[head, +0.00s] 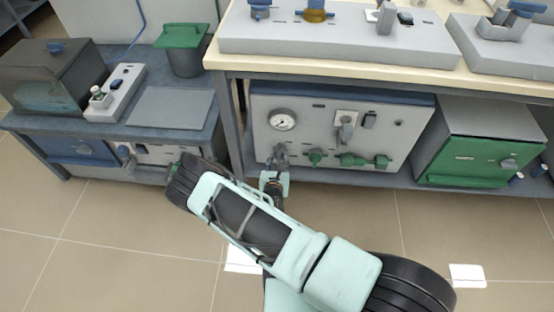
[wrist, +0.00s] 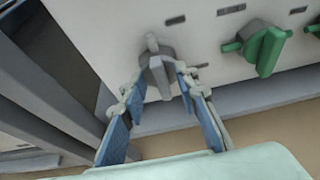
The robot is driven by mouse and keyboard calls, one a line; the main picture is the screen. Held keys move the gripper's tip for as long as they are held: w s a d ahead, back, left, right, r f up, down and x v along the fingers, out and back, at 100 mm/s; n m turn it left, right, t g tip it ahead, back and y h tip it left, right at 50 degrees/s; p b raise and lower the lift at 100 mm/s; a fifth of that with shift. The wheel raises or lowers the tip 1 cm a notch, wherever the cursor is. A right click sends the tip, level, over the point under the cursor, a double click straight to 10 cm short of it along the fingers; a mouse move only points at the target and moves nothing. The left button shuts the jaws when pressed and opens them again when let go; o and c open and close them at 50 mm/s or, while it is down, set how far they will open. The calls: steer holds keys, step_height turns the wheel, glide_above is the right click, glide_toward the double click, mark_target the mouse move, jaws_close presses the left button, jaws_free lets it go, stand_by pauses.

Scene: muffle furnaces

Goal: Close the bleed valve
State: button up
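A grey valve knob (wrist: 157,66) sits at the lower left of a white front panel (head: 335,115); in the head view the knob (head: 280,151) shows below a round gauge (head: 283,121). Its handle points roughly up and down in the wrist view. My gripper (wrist: 160,88) is open, with one blue-padded finger on each side of the handle; I cannot tell whether either finger touches it. Green valve handles (wrist: 264,46) stand to its right. The small panel labels are not readable, so I cannot tell which valve is the bleed valve.
The panel unit stands on a low shelf under a bench (head: 232,130), whose grey leg (wrist: 50,70) is close to the left of my gripper. A green-fronted furnace (head: 470,160) stands at right. The tiled floor in front is mostly clear.

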steer(key=shift+c, duration=0.2)
jaws_close()
stand_by(0.3)
steer(key=n+t+h+b, duration=0.1)
steer(key=n+h+b, duration=0.1)
steer(key=n, duration=0.2)
steer(key=a+f+n+t+h+b, duration=0.1)
steer(key=n+h, duration=0.1)
steer(key=n, duration=0.3)
steer(key=a+f+n+h+b, duration=0.1)
steer(key=n+h+b, duration=0.1)
steer(key=n+h, duration=0.1)
steer(key=shift+w+n+t+b, duration=0.1)
steer(key=shift+n+t+b, duration=0.25)
steer(key=shift+n, duration=0.35)
stand_by(0.6)
